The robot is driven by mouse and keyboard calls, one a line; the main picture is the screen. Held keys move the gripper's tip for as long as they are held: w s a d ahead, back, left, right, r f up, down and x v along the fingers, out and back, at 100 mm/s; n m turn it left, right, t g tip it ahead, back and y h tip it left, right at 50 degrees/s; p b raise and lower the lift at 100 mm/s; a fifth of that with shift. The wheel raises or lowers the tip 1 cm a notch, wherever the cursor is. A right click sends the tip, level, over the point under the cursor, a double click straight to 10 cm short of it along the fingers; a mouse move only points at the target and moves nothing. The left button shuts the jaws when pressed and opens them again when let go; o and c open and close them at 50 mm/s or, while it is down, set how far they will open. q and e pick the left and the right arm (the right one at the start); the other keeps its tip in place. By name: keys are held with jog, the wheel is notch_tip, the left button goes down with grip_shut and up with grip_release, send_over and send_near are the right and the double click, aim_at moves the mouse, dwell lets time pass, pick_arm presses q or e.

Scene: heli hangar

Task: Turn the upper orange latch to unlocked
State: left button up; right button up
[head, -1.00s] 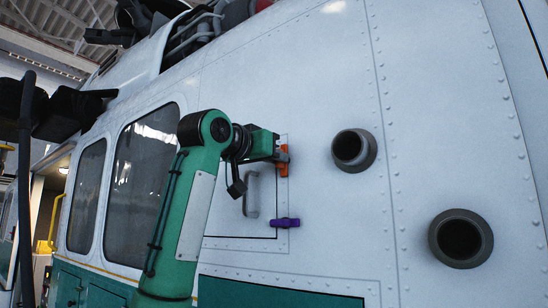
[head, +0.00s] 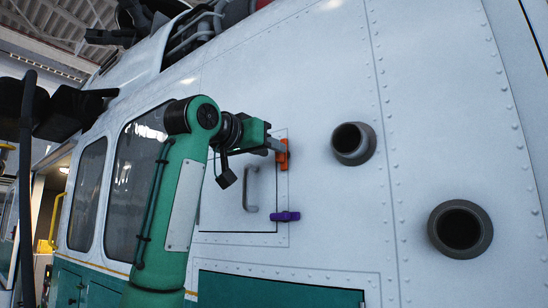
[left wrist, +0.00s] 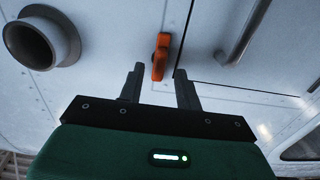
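The upper orange latch (head: 283,154) is on the right edge of a small hatch in the white helicopter side. It stands upright in the head view. My left gripper (head: 277,146) is at its upper left, partly in front of it. In the left wrist view the orange latch (left wrist: 160,57) shows between the fingertips of my left gripper (left wrist: 159,70), which is open. A clear gap shows on both sides of the latch. Whether the fingertips reach past its face I cannot tell. My right gripper is not in view.
A purple latch (head: 285,216) lies level lower on the same hatch edge. A grey handle (head: 250,188) stands out from the hatch, left of the latches. Two dark pipe openings (head: 353,144) (head: 460,229) stick out at the right.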

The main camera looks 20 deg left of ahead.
pick_arm(q)
jog(key=b+v, duration=0.4)
jog(key=v, duration=0.7)
jog(key=shift+b, duration=0.35)
